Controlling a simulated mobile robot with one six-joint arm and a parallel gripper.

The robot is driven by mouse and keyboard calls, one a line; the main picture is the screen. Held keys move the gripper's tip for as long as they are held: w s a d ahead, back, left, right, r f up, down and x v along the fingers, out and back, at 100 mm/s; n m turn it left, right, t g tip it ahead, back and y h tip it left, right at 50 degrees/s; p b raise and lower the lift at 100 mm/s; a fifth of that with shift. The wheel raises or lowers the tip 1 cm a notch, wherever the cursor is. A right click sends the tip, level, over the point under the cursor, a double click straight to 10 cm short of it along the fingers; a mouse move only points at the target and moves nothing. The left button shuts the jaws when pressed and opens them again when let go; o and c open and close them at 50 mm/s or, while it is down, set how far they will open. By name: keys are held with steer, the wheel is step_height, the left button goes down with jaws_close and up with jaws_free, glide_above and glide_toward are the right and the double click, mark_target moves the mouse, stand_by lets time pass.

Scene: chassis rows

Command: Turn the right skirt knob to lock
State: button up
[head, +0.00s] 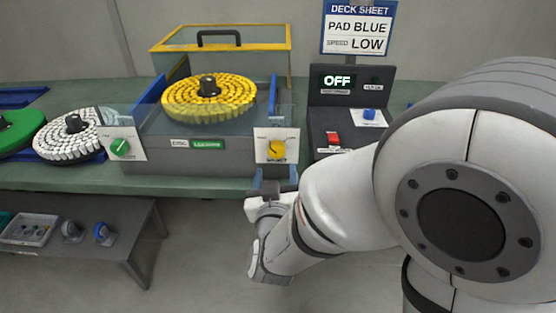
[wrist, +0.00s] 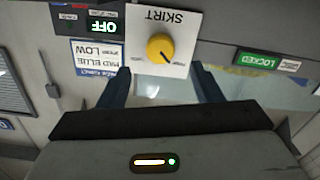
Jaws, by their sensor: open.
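The right skirt knob (head: 277,150) is yellow and round on a white plate (head: 290,135) at the right of the chassis front. In the wrist view, which is upside down, the yellow knob (wrist: 160,47) sits on a plate marked SKIRT (wrist: 182,18). Its dark pointer slants to the lower right there, to the upper left in the head view. The plate's small position words are unreadable. My gripper (head: 272,182) is just below and in front of the knob. Its blue fingers (wrist: 163,82) are open and empty, apart from the knob.
A green knob (head: 120,147) is on a plate at the chassis's left. A green tag reading LOCKED (wrist: 258,61) is on the front. A yellow pad disc (head: 208,100) sits on top. A control box (head: 350,105) reading OFF, with red and blue controls, stands right of the chassis.

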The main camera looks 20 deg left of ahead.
mark_target(276, 153)
steer(key=x, duration=0.7)
steer(key=shift+w+r, duration=0.1)
steer(key=shift+w, duration=0.15)
steer(key=c, duration=1)
